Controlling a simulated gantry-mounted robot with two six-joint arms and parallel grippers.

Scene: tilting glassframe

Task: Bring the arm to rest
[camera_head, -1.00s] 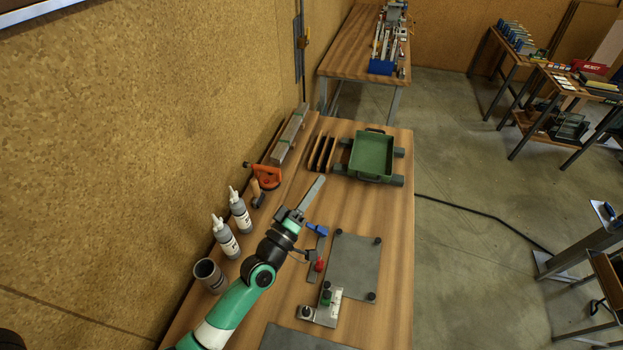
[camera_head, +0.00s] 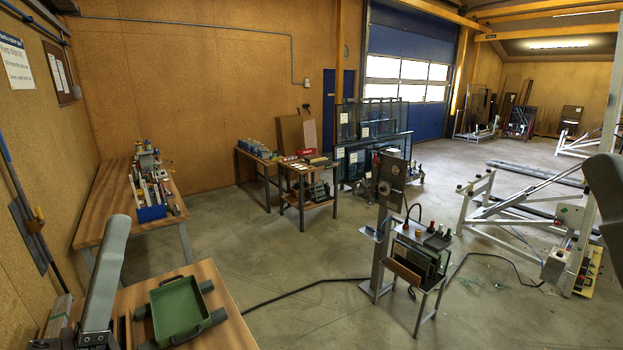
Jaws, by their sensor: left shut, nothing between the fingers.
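My left gripper (camera_head: 113,232) stands upright at the lower left of the head view, its long grey fingers pointing up. It is shut and empty. It rises in front of the left part of the near bench (camera_head: 222,275), left of the green tray (camera_head: 176,308), and looks apart from the tray. The rest of my left arm is below the picture edge. I do not see my right gripper.
A wooden table (camera_head: 108,204) with a blue box stands behind at the left. A stand with panels (camera_head: 418,262) is right of centre. A dark, unclear shape cuts in at the right edge.

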